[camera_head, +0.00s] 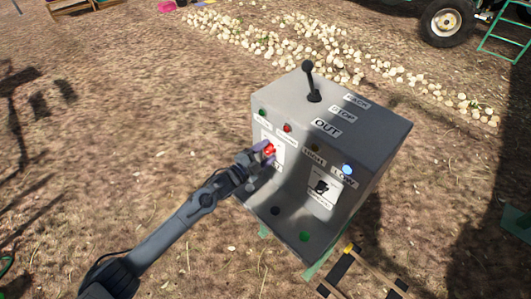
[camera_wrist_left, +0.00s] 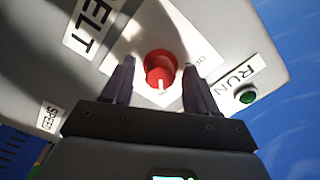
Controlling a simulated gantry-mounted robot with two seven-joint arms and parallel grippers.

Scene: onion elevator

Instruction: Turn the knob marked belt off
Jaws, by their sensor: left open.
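A red knob (camera_head: 269,149) sits on a white plate on the front of a grey control box (camera_head: 370,126). In the left wrist view the red knob (camera_wrist_left: 160,69) has a white pointer mark, and a "BELT" label (camera_wrist_left: 93,20) is beside it. My left gripper (camera_head: 262,155) is at the knob in the head view. In the left wrist view its two open fingers (camera_wrist_left: 160,88) stand on either side of the knob, with gaps visible between them and it. My right gripper is not in view.
The box carries a black lever (camera_head: 311,82) on top, a lit blue-white light (camera_head: 347,169), and green and black buttons (camera_head: 305,237) low on the front. A green light (camera_wrist_left: 246,96) sits by the "RUN" label. Onions (camera_head: 290,38) lie behind on bare ground.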

